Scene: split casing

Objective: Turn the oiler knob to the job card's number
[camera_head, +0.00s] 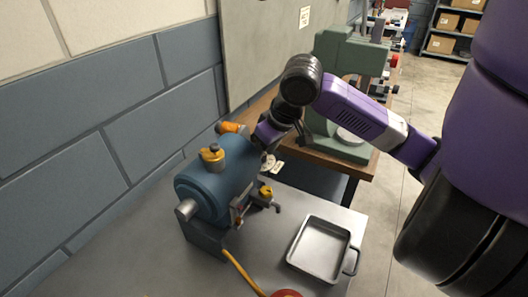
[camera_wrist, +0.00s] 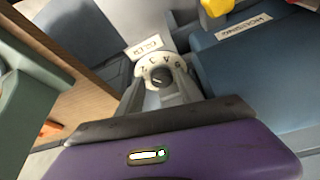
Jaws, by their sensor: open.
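The blue split casing (camera_head: 222,178) stands on the grey bench by the wall. In the wrist view, the dark oiler knob (camera_wrist: 160,77) sits on a pale dial plate (camera_wrist: 152,60) with printed numbers. A label reading OILER (camera_wrist: 144,46) is beside it, upside down. My gripper (camera_wrist: 160,82) is open, with its fingers on either side of the knob; whether they touch it cannot be told. In the head view, my wrist hides most of the dial beside the casing. A paper (camera_head: 305,16) hangs on the wall panel; its writing is too small to read.
A metal tray (camera_head: 324,250) lies on the bench, front right. A yellow-topped fitting (camera_head: 212,153) is on the casing, and a yellow hose runs to the front. A green press (camera_head: 340,60) stands behind my arm. A HOUSING label (camera_wrist: 245,27) shows on the casing.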

